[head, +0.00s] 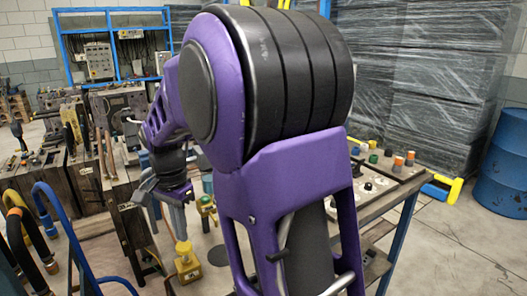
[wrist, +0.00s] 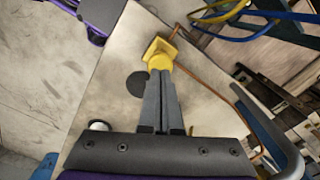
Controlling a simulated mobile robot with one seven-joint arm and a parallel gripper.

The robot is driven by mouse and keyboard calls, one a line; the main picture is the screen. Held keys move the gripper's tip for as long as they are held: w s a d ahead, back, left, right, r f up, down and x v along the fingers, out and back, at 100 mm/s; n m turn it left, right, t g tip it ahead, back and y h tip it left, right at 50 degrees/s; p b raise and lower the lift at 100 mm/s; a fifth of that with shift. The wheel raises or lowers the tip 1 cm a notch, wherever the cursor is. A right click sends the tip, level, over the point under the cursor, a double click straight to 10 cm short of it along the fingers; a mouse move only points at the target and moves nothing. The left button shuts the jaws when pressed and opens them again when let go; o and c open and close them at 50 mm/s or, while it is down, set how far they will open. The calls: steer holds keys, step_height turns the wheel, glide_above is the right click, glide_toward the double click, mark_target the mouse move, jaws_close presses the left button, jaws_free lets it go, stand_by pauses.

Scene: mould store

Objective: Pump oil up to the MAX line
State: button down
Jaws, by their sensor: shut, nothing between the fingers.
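A yellow fitting (head: 187,264) with a square base and a rounded top stands on the bench, low in the head view; I take it for part of the oil pump. It also shows in the wrist view (wrist: 158,52), just beyond my fingertips. My gripper (wrist: 160,74) is shut and empty, its two grey fingers side by side and pointing at the yellow top; I cannot tell whether they touch it. In the head view my gripper (head: 181,232) points down above the fitting. I cannot make out any oil level or MAX line.
A dark round disc (wrist: 137,84) lies beside the fitting. A copper-coloured rod (wrist: 215,77) runs off to the right. Blue and yellow curved tubes (head: 45,220) stand at left. A panel with coloured knobs (head: 375,180) is at right. A blue drum (head: 502,165) stands behind.

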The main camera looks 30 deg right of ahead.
step_height(320, 180, up, 6)
steer(key=p, duration=0.4)
steer(key=shift+f+p, duration=0.1)
steer(key=shift+p, duration=0.3)
steer(key=shift+w, duration=0.1)
